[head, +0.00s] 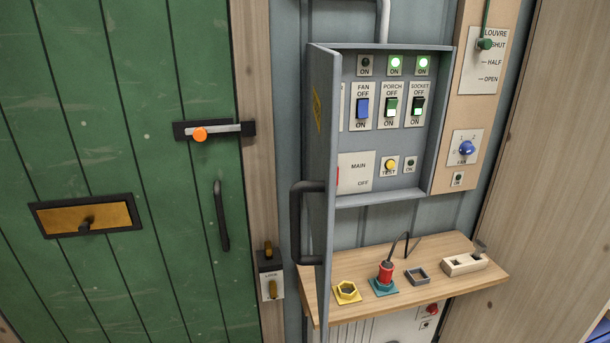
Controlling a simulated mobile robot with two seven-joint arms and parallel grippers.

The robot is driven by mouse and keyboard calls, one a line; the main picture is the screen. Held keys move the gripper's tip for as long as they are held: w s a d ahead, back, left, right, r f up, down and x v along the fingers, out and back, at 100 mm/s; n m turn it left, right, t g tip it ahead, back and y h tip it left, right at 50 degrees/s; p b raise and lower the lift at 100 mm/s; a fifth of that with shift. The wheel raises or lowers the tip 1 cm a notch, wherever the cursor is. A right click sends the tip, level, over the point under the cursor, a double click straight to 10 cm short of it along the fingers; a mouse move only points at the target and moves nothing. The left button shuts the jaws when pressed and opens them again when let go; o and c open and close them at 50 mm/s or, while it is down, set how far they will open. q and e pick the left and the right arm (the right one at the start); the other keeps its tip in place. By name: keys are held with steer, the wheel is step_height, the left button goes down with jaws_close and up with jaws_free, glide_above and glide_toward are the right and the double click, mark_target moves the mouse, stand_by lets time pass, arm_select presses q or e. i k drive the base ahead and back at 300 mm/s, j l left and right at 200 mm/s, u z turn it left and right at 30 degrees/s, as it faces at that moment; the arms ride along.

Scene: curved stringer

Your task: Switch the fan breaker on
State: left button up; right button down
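The fan breaker (362,107) is a blue rocker on a white plate inside the grey breaker box (375,198). Its plate reads FAN, with OFF above the rocker and ON below. The small lamp (365,65) above it is dark. The box door (324,130) stands open on the left, its black handle (307,222) toward me. Neither of my grippers is in view.
The porch (390,107) and socket (417,107) breakers are to the right, with lit green lamps above. The open door's edge stands close to the left of the fan breaker. A wooden shelf (410,303) with small fittings juts out below the box.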

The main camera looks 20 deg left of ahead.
mark_target(363, 104)
steer(key=j+u, duration=0.25)
steer(key=j, duration=0.45)
steer(key=l+u, duration=0.15)
steer(key=l, duration=0.35)
steer(key=k+l+u, duration=0.2)
steer(key=l, duration=0.3)
steer(key=l+u, duration=0.15)
steer(key=l, duration=0.35)
